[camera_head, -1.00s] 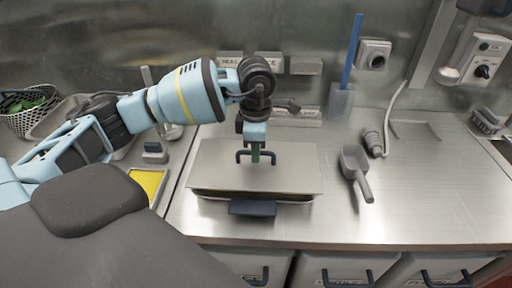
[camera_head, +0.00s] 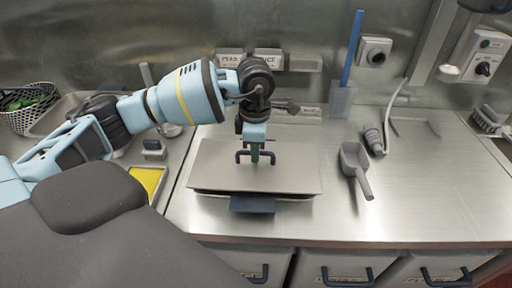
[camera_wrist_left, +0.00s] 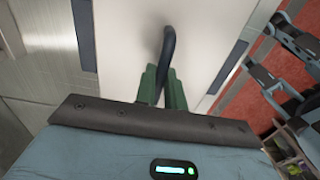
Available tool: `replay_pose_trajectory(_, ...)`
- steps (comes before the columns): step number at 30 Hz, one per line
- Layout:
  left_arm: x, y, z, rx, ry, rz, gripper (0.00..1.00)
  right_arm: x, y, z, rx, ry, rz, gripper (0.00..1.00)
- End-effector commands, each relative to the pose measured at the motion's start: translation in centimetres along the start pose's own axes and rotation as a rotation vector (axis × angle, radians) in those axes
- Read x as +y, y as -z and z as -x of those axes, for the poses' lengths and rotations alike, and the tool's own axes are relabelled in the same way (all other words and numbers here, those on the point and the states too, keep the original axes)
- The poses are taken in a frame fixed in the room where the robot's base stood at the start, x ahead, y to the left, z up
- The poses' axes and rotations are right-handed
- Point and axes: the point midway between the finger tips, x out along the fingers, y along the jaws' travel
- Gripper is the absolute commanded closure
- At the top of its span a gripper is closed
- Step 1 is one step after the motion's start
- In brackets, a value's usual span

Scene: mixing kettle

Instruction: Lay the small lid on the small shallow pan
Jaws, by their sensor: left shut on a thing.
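The small lid (camera_head: 218,172) is a flat grey rectangular plate with a dark blue loop handle (camera_head: 240,157). My left gripper (camera_head: 256,154) is shut on this handle from above. In the left wrist view the green fingertips (camera_wrist_left: 163,88) close around the dark handle (camera_wrist_left: 168,50), with the pale lid (camera_wrist_left: 125,40) beneath. The small shallow pan (camera_head: 252,204) lies under the lid; only its front edge and blue front handle show. The lid covers the pan and looks almost level. I cannot tell whether it touches the rim all round. My right gripper is out of view.
A grey scoop (camera_head: 355,165) and a nozzle on a hose (camera_head: 374,139) lie to the right. A blue-handled tool stands in a clear holder (camera_head: 341,100) behind. A yellow tray (camera_head: 148,180) is at left. The right of the steel counter (camera_head: 430,200) is clear.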

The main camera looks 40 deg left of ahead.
Motion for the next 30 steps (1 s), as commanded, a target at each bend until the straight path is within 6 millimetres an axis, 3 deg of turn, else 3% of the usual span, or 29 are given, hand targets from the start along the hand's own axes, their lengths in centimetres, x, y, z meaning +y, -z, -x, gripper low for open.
replay_pose_trajectory(14,0.0,0.0,-1.4,-0.001,0.000,0.000,1.00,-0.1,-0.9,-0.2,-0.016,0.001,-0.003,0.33)
replay_pose_trajectory(30,0.0,0.0,-1.5,-0.001,-0.001,0.000,1.00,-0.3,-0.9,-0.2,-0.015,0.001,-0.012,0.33)
